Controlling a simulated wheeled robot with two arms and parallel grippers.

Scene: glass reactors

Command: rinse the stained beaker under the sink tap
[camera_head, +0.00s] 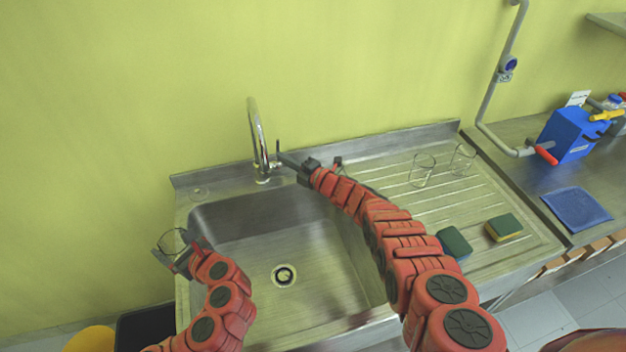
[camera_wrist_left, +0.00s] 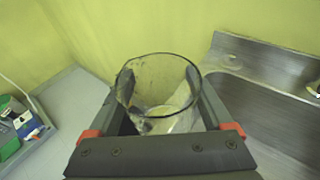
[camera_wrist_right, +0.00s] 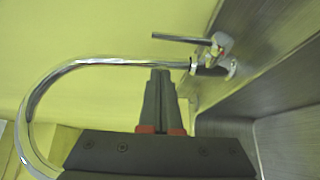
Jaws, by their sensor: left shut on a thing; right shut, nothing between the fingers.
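The stained beaker (camera_head: 172,241) is clear glass with dark smudges, seen close up in the left wrist view (camera_wrist_left: 158,84). My left gripper (camera_head: 184,252) is shut on it and holds it at the left edge of the sink, outside the basin. The steel sink (camera_head: 310,240) has a drain in its floor. The curved tap (camera_head: 257,140) stands at the back, with a small lever on its right side. My right gripper (camera_head: 285,158) is shut and empty with its tips close to the lever (camera_wrist_right: 180,39); I cannot tell whether they touch. No water shows at the spout.
Two clear glass beakers (camera_head: 423,170) (camera_head: 462,158) stand on the ribbed drainboard (camera_head: 400,190). Two sponges (camera_head: 504,228) (camera_head: 454,243) lie nearer its front. A blue box (camera_head: 568,135) and a blue cloth (camera_head: 576,208) are on the right counter. The basin is empty.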

